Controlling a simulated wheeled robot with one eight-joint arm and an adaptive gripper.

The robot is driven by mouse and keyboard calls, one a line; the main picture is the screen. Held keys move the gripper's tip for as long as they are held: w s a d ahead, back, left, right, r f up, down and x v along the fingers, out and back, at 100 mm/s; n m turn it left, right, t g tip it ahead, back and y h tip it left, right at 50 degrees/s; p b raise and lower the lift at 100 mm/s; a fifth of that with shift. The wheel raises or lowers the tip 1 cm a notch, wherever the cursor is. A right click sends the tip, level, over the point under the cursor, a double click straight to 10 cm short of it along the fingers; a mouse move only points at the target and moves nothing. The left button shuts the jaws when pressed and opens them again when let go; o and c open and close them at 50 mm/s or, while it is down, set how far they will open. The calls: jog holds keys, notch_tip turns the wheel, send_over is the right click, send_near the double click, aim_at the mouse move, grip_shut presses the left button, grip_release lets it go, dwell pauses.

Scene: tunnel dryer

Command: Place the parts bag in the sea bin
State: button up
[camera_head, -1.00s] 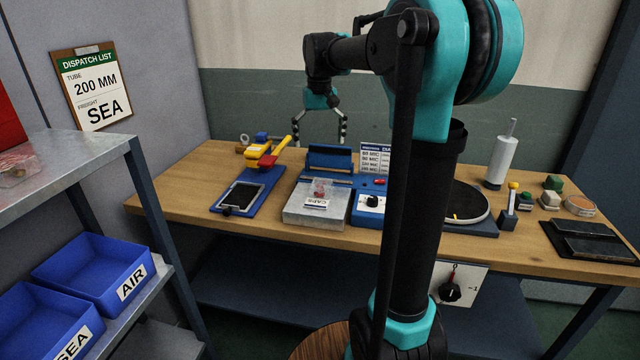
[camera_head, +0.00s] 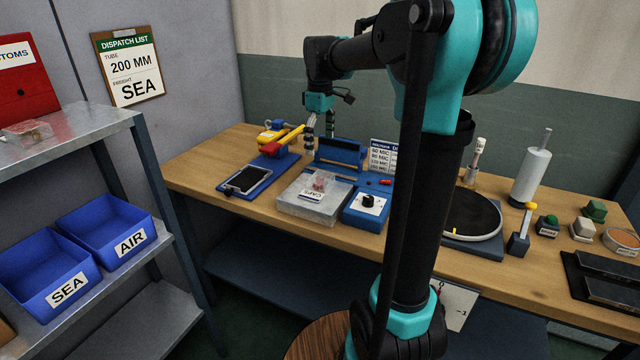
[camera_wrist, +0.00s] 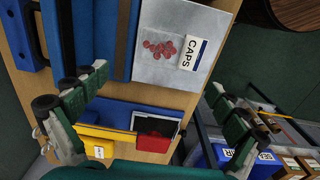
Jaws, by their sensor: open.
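The sea bin (camera_head: 42,278) is a blue open bin with a SEA label on the middle shelf at the left. Its inside looks empty from here. A clear packet with small reddish contents (camera_head: 27,133) lies on the top shelf; it may be the parts bag, but I cannot tell for sure. My gripper (camera_head: 320,133) is open and empty above the back of the workbench, well right of the shelves. Its spread fingers (camera_wrist: 158,112) show in the wrist view with nothing between them.
The blue AIR bin (camera_head: 112,228) stands beside the SEA bin. A CAPS box (camera_head: 312,205), a blue sealer-like device (camera_head: 338,153) and a blue board with a yellow-and-red tool (camera_head: 282,145) occupy the wooden bench (camera_head: 205,165). The dispatch list (camera_head: 128,67) reads 200 MM, SEA.

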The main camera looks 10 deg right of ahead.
aim_at(321, 177)
notch_tip(321, 177, down, 11)
jog(key=shift+s+f, duration=0.15)
dwell(0.4)
jog(key=shift+c, duration=0.2)
jog(key=c, duration=1.4)
jog(key=shift+c, duration=0.2)
notch_tip(321, 177, up, 20)
